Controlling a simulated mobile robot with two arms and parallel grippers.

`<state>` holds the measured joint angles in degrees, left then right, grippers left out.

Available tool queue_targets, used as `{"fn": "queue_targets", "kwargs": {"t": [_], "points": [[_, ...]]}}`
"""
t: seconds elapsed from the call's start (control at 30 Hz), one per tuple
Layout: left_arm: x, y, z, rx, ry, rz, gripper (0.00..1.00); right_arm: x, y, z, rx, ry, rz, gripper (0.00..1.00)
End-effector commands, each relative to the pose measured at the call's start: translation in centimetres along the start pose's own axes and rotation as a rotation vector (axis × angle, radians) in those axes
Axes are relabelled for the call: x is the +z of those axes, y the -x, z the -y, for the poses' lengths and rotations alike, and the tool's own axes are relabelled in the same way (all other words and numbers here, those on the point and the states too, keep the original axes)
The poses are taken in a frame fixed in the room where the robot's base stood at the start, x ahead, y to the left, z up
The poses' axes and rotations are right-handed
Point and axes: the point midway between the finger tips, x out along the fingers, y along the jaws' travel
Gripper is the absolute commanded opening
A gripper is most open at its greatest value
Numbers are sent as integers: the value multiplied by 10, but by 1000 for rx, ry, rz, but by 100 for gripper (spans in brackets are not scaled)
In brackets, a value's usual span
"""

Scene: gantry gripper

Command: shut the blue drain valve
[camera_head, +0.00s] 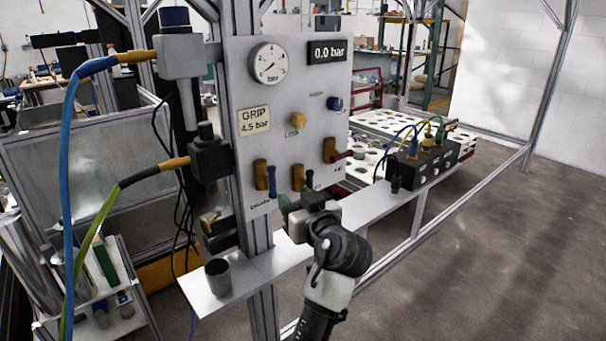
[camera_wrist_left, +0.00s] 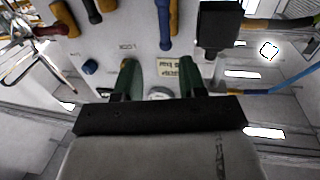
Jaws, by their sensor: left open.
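The blue drain valve's lever (camera_head: 272,181) hangs straight down beside its brass body (camera_head: 261,174), low on the left of the grey panel (camera_head: 235,60). In the wrist view the blue lever (camera_wrist_left: 163,22) shows near the top, roughly in line with the gap between my fingers. My left gripper (camera_head: 300,204) is in front of the panel's lower edge, right of and below the blue lever. In the wrist view its two green fingers (camera_wrist_left: 158,72) are apart with nothing held between them. The blue lever appears clear of both fingers. My right gripper is not in view.
A middle valve with a dark lever (camera_head: 309,179) and a red-levered valve (camera_head: 342,155) sit right of the blue one. The display (camera_head: 327,51) reads 0.0 bar. A grey cup (camera_head: 218,277) stands on the shelf (camera_head: 265,268) below. Hoses (camera_head: 68,170) hang at left.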

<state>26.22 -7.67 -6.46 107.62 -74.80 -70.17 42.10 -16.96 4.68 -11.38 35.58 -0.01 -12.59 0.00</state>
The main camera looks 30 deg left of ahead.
Motion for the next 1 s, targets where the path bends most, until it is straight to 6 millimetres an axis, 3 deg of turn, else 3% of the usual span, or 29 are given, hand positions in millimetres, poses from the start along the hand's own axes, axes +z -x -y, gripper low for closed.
{"fn": "queue_targets", "kwargs": {"t": [0.3, 0.6, 1.0], "points": [[-4, -51, 1, -4, -5, -3, 41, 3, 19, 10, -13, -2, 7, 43], [-2, -97, 0, -1, -6, -2, 41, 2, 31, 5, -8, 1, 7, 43], [0, -106, 0, 0, -3, 0, 41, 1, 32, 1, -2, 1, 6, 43]]}}
